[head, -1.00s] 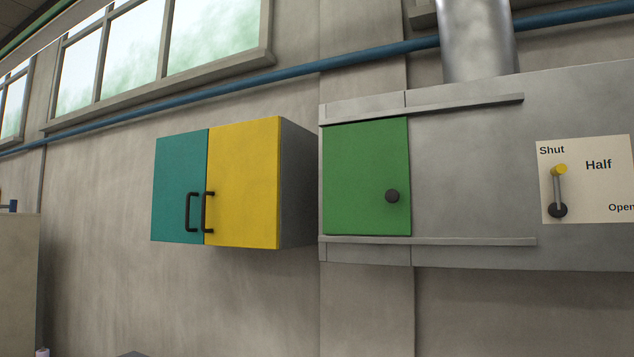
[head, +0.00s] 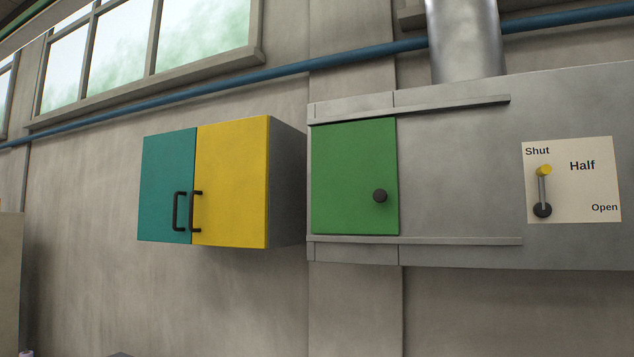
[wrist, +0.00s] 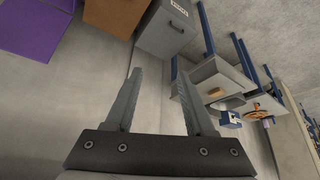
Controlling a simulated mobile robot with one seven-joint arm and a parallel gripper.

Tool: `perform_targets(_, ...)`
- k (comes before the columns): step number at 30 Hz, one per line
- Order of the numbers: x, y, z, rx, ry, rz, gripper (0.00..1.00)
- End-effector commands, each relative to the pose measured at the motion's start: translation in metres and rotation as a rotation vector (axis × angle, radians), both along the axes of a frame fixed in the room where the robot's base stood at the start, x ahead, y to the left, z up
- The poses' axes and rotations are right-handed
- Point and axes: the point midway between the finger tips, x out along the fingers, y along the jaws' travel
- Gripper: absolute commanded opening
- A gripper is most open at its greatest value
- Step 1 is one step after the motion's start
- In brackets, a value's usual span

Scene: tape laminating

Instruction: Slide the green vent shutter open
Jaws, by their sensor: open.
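The green vent shutter (head: 350,180) sits at the left end of a grey metal duct box in the head view. It lies between an upper rail (head: 450,104) and a lower rail (head: 450,240) that run on to the right. A round dark knob (head: 380,196) is near its right edge. My gripper (wrist: 165,85) shows only in the wrist view, with its two fingers apart and nothing between them. The shutter is not in the wrist view, and my gripper is not in the head view.
A cabinet with a teal door (head: 165,190) and a yellow door (head: 230,180) hangs left of the duct. A lever plate (head: 585,200) marked Shut, Half and Open is at right; its yellow-tipped lever (head: 543,170) points up. The wrist view shows boxes (wrist: 168,28) and a workbench (wrist: 205,75).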

Motion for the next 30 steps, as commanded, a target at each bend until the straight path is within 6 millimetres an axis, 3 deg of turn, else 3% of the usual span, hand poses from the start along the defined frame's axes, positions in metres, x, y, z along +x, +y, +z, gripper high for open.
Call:
perform_targets(3, 0.000, 0.000, 0.000, 0.000, 0.000, 0.000, 0.55)
perform_targets(6, 0.002, 0.001, 0.002, 0.002, -0.006, 0.005, 0.69)
perform_targets(7, 0.005, 0.002, 0.004, 0.004, -0.015, 0.009, 0.69)
perform_targets(11, 0.035, 0.015, 0.026, 0.029, -0.111, 0.058, 0.69)
perform_targets(14, 0.076, 0.032, 0.058, 0.058, -0.253, 0.110, 0.69)
perform_targets(21, 0.174, 0.063, 0.156, 0.088, -0.646, 0.164, 0.69)
perform_targets(30, 0.257, 0.064, 0.269, 0.003, -1.079, 0.041, 0.69)
